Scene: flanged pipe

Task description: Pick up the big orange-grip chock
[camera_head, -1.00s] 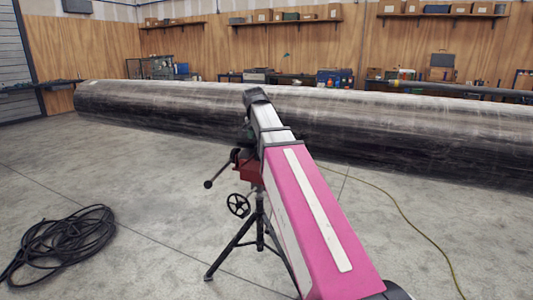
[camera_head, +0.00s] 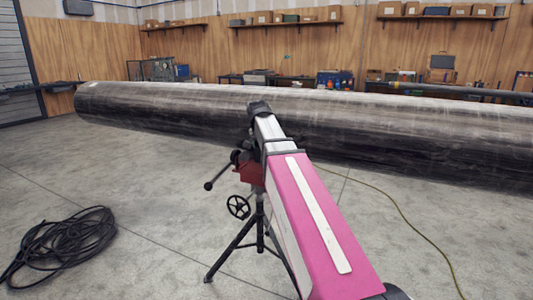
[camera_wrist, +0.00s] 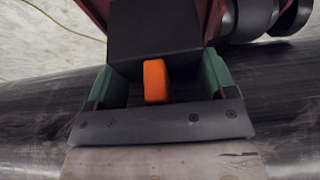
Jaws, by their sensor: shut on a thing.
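In the wrist view the big chock (camera_wrist: 155,35) shows as a black block with an orange grip (camera_wrist: 155,82) on the side facing the camera. My gripper (camera_wrist: 158,72) has a green jaw on the left and another on the right of the block. The jaws are shut on the chock, with the orange grip between them. The lower part of the chock is hidden. In the head view my pink and white arm reaches forward and covers both the gripper and the chock.
A long dark pipe (camera_head: 330,125) lies across the room. A tripod stand (camera_head: 260,225) with a red head (camera_head: 249,174) and a handwheel stands by my arm. A coiled black cable (camera_head: 65,243) lies at left, and a yellow cable (camera_head: 405,215) at right. Floor between is bare.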

